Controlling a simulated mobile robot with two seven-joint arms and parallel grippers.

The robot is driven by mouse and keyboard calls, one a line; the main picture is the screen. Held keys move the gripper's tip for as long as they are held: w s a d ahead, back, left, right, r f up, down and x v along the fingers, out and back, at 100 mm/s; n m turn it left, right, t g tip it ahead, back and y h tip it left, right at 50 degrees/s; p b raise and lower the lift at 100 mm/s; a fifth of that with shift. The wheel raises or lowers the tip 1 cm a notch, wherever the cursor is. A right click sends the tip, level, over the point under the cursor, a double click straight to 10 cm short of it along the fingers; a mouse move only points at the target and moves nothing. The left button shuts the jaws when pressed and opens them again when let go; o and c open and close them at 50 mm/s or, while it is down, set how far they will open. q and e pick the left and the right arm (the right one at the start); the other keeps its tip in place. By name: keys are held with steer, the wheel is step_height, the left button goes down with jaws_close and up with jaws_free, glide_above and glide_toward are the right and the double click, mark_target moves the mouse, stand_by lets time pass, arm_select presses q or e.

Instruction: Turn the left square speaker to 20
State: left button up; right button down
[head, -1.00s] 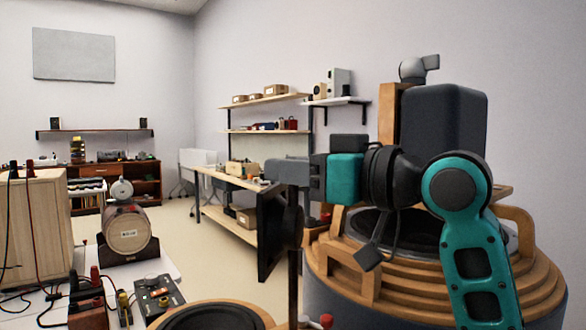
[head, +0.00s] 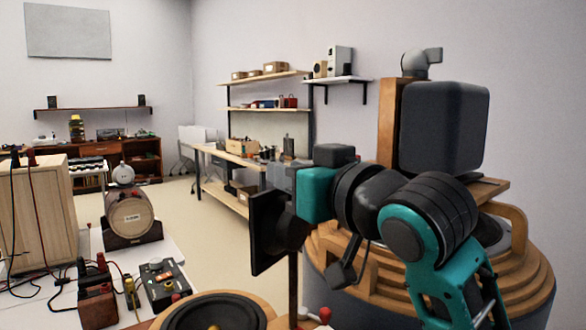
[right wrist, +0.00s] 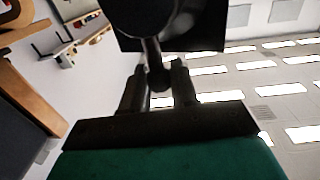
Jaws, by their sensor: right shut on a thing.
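A black square panel (head: 268,232), which looks like a small square speaker, stands at an angle on a thin brown post (head: 293,285) in the lower middle of the head view. In the right wrist view its dark square plate (right wrist: 205,28) is at the top. My right gripper (right wrist: 158,80) is shut on a narrow dark stem (right wrist: 152,52) behind that plate. In the head view the right arm hides part of the grasp. A larger dark grey rounded-square speaker (head: 443,128) stands to the right, behind my arm. I cannot read any angle mark. My left gripper is not in view.
A ringed wooden speaker housing (head: 530,275) stands at lower right, close under my arm. A round black speaker (head: 215,312) is at the bottom. A barrel-shaped wooden speaker (head: 130,217) and wired boxes (head: 97,305) are at left. Open floor (head: 200,225) lies beyond.

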steer(key=c, duration=1)
jaws_free()
steer(key=shift+s, duration=0.1)
arm_select(q)
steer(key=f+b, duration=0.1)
steer(key=b, duration=0.1)
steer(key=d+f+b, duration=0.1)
steer(key=b, duration=0.1)
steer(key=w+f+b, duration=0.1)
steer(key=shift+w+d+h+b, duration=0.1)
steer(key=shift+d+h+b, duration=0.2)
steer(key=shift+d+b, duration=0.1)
arm_select(e)
steer(key=v, duration=1.2)
steer(key=shift+s+d, duration=0.25)
steer(key=shift+s, duration=0.05)
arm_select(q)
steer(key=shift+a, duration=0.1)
arm_select(e)
steer(key=shift+f, duration=0.1)
